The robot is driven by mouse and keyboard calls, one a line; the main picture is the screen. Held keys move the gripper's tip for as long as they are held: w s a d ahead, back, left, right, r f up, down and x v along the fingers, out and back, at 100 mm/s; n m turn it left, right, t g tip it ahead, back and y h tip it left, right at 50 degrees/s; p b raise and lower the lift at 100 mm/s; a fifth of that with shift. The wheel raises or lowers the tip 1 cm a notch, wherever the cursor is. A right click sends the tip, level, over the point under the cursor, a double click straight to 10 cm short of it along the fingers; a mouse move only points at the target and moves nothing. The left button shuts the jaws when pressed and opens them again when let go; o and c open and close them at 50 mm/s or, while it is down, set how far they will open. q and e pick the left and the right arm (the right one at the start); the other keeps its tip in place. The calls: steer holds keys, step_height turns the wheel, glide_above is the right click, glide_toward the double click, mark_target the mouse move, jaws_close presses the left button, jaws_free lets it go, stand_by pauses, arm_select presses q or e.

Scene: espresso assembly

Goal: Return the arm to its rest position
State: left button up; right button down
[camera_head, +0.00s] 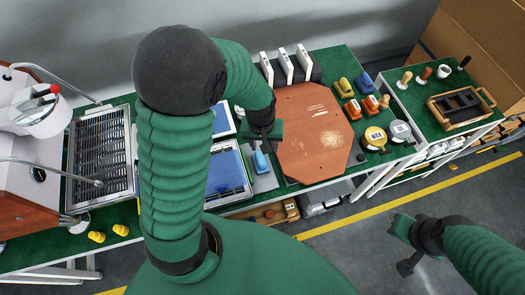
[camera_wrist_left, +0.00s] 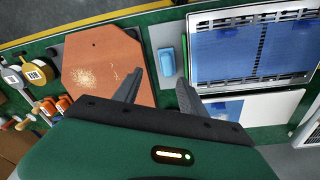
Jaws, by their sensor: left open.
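My left gripper (camera_head: 264,148) hangs over the green worktop at the left edge of the octagonal wooden board (camera_head: 312,140). In the left wrist view my left gripper (camera_wrist_left: 159,78) has its two dark fingers spread apart with nothing between them. A small blue object (camera_wrist_left: 167,62) lies on a grey plate just beyond the fingertips; it also shows below the gripper in the head view (camera_head: 260,161). My right gripper (camera_head: 407,246) is at the lower right, over the floor in front of the table; its jaw opening is unclear.
A blue-topped tray (camera_head: 228,173) lies left of the board. Stamps with orange and blue handles, a yellow tape measure (camera_head: 375,137) and a wooden crate (camera_head: 459,105) stand to the right. The espresso machine (camera_head: 40,115) and drip grate (camera_head: 100,157) are at the left.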

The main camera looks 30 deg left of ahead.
arm_select(q)
steer(key=s+d+r+m+t+b, duration=0.1)
steer(key=s+d+r+m+b, duration=0.1)
steer(key=s+m, duration=0.3)
steer(key=shift+s+d+b, duration=0.45)
steer(key=shift+s+d, duration=0.25)
steer(key=shift+d, duration=0.1)
arm_select(e)
steer(key=f, duration=0.2)
steer(key=shift+s+f, duration=0.25)
steer(key=shift+f, duration=0.15)
arm_select(q)
steer(key=shift+s+r, duration=0.1)
steer(key=shift+d, duration=0.15)
arm_select(e)
steer(key=shift+d, duration=0.15)
